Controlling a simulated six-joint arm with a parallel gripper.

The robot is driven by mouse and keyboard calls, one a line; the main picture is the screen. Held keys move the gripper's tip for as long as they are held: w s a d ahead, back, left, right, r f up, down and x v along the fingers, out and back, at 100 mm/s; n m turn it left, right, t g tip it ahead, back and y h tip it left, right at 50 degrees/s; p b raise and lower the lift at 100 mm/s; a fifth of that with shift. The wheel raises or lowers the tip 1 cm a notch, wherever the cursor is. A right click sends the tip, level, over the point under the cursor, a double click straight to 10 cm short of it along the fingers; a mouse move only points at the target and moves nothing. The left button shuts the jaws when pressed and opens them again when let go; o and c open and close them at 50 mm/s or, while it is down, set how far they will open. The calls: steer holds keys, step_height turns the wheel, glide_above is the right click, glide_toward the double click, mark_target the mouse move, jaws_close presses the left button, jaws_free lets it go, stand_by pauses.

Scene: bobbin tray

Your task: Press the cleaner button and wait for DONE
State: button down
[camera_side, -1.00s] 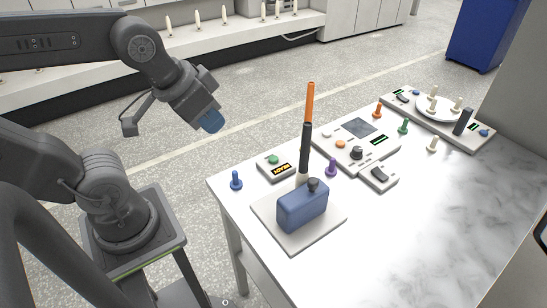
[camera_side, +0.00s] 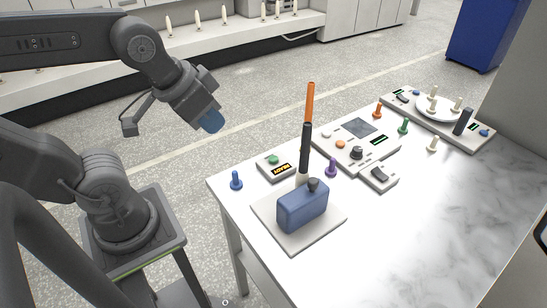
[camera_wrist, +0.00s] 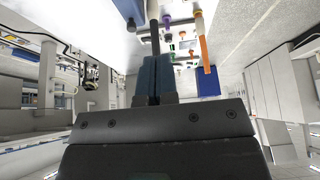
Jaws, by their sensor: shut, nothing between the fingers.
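A small pale box (camera_side: 264,168) with a green button (camera_side: 273,159) sits near the table's left corner. Its dark display (camera_side: 281,170) shows orange letters that look like WAIT. My gripper (camera_side: 211,122), with blue fingertips, hangs in the air to the left of the box and above it, clear of the button. In the wrist view my gripper's fingers (camera_wrist: 153,82) are closed together with nothing between them. The wrist view does not show the button or display clearly.
A blue block (camera_side: 302,207) on a pale plate stands in front of the box, with a tall black and orange rod (camera_side: 309,105) rising behind it. Blue (camera_side: 236,180) and purple (camera_side: 331,167) pegs stand nearby. A control panel (camera_side: 372,155) lies farther back. The right front tabletop is clear.

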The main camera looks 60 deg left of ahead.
stand_by(0.8)
steer(key=m+t+y, duration=0.1)
steer(key=m+t, duration=0.3)
steer(key=m, duration=0.4)
glide_above(274, 159)
step_height(274, 159, down, 16)
steer(key=shift+r, duration=0.15)
steer(key=shift+f, duration=4.4)
steer(key=shift+f, duration=0.1)
steer(key=shift+f, duration=0.3)
